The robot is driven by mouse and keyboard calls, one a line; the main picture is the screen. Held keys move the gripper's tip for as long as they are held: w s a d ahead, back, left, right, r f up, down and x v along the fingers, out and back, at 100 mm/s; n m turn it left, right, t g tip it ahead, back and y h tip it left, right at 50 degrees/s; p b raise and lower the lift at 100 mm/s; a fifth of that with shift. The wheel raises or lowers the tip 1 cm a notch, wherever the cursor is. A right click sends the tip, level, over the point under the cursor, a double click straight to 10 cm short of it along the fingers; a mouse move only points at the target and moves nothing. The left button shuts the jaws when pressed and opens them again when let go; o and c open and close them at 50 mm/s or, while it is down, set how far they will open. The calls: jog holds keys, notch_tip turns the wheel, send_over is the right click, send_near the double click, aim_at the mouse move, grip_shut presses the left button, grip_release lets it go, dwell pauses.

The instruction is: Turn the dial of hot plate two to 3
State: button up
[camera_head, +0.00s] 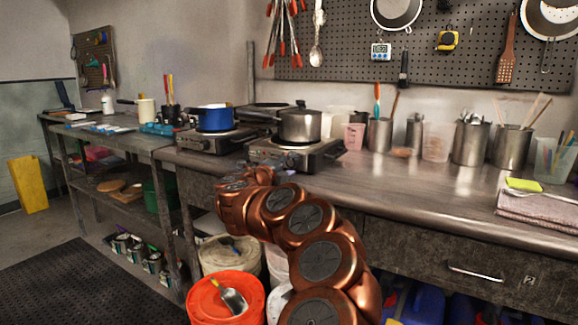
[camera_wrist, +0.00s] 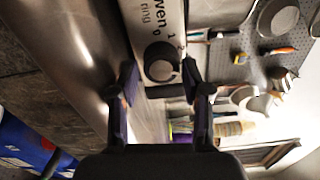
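Two hot plates stand on the bench in the head view. The left one (camera_head: 214,140) carries a blue pot (camera_head: 214,118), and the right one (camera_head: 318,158) carries a lidded steel pot (camera_head: 299,125). No number marking either plate is readable. My gripper is in front of the right plate's left end, mostly hidden by my copper arm. In the wrist view, a round black dial (camera_wrist: 161,62) sits on a pale panel (camera_wrist: 158,18) with "0" and "1" beside it. My gripper (camera_wrist: 158,80) is open, its fingertips apart on either side of the dial; contact is unclear.
Steel canisters (camera_head: 472,143) and cups stand along the back of the bench (camera_head: 420,185). A towel (camera_head: 540,205) lies at the right. Buckets, including an orange one (camera_head: 228,300), stand on the floor below. The bench front right of the right plate is clear.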

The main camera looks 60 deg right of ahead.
jog(key=shift+o, duration=0.9)
jog(key=shift+r+p, duration=0.15)
jog(key=shift+p, duration=0.2)
jog(key=shift+r+n+p, duration=0.2)
jog(key=shift+n+p, duration=0.7)
jog(key=n+p, duration=0.4)
jog(key=shift+r+n+p, duration=0.1)
jog(key=shift+n+p, duration=1)
jog(key=shift+n, duration=0.1)
jog(key=shift+n+p, duration=1.15)
jog(key=shift+n, duration=0.05)
jog(key=n+p, duration=0.5)
jog(key=shift+w+n, duration=0.15)
jog(key=shift+n, duration=0.15)
jog(key=shift+n+p, duration=2.05)
jog(key=shift+n, duration=0.55)
